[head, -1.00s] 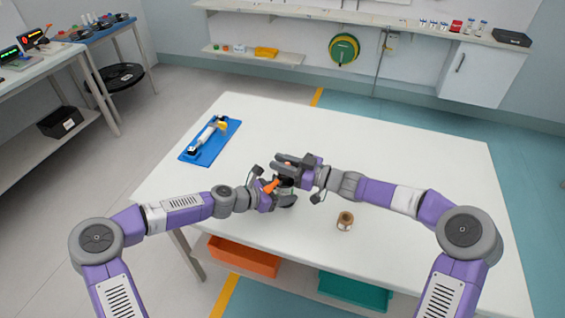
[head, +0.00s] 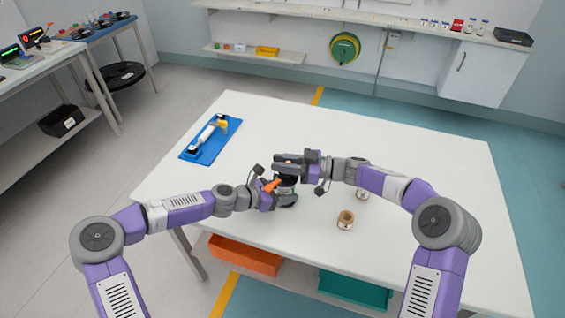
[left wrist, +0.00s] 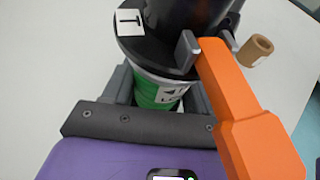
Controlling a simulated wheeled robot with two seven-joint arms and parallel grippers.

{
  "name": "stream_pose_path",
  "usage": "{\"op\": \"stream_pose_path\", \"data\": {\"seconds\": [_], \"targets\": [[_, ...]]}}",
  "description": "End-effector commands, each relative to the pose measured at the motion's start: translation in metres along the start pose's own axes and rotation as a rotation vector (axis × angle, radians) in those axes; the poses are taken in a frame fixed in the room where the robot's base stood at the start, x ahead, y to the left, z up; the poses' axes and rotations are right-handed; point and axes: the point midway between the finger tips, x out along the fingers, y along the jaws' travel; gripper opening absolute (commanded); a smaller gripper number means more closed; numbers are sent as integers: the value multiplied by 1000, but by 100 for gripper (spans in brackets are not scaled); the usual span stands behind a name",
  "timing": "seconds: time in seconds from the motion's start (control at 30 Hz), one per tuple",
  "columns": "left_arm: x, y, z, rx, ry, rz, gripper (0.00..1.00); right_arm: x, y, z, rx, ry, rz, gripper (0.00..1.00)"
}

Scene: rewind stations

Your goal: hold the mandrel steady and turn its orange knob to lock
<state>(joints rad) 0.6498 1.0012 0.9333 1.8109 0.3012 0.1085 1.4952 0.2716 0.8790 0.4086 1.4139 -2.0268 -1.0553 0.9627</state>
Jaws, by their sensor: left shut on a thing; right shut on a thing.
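The mandrel (left wrist: 165,75) stands upright at the table's near side, with a black upper part, a dark flange with a white "T" label and a green lower body. It also shows in the head view (head: 287,181). My left gripper (head: 276,192) is shut around the green body from the left. A long orange piece (left wrist: 232,100) sticks out from beside the flange toward the camera; it also shows in the head view (head: 271,185).
A blue tray (head: 197,155) with a white and yellow tool lies at the far left. Orange (head: 243,256) and teal (head: 354,291) bins sit below the table. The table's right side is clear.

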Motion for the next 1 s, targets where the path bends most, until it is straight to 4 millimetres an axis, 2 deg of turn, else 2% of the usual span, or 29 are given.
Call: {"op": "stream_pose_path", "data": {"seconds": [0.1,0.13,0.23,0.27,0.53,0.63,0.77,1.0], "targets": [[0,-1,-1,2,2,-2,18,1,0,-2,-3,3,0,0],[0,-1,-1,2,2,-2,18,1,0,-2,-2,3,0,29],[0,-1,-1,0,2,-2,18,0,0,-2,-2,2,0,44],[0,0,-1,0,2,-1,18,0,0,-1,-2,2,0,46],[0,0,-1,-2,1,0,18,-1,0,0,0,1,1,46],[0,0,-1,-2,1,0,18,-7,0,0,-1,0,2,46],[0,0,-1,-2,1,1,18,-28,1,0,-1,-1,4,46],[0,1,-1,-2,1,2,18,-80,1,0,-2,0,4,46]]}}
